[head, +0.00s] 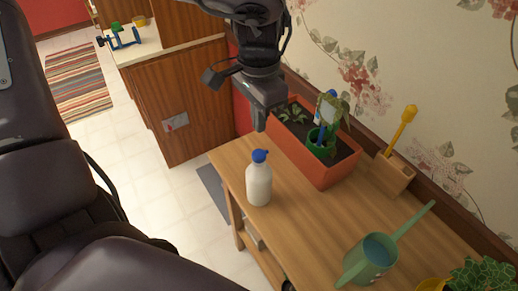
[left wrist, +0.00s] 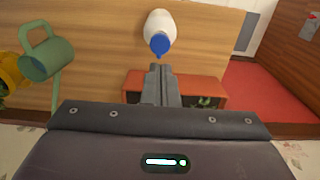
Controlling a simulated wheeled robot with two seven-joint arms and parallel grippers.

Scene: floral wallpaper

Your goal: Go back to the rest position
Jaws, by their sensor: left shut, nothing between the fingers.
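My left gripper (head: 260,122) hangs above the back left part of the wooden plant table (head: 300,215), beside the orange planter. Its fingers are shut with nothing between them, as the left wrist view (left wrist: 160,70) also shows. A white bottle with a blue cap (head: 258,183) stands upright on the table, apart from the fingers. The bottle also shows beyond the fingertips in the left wrist view (left wrist: 162,27). My right gripper is in neither view.
An orange planter (head: 318,172) stands against the floral wall. A wooden block with a yellow-handled tool (head: 392,175) and a green watering can (head: 372,262) stand to its right. A wooden cabinet (head: 180,95) is behind at left. Pale floor shows left of the table.

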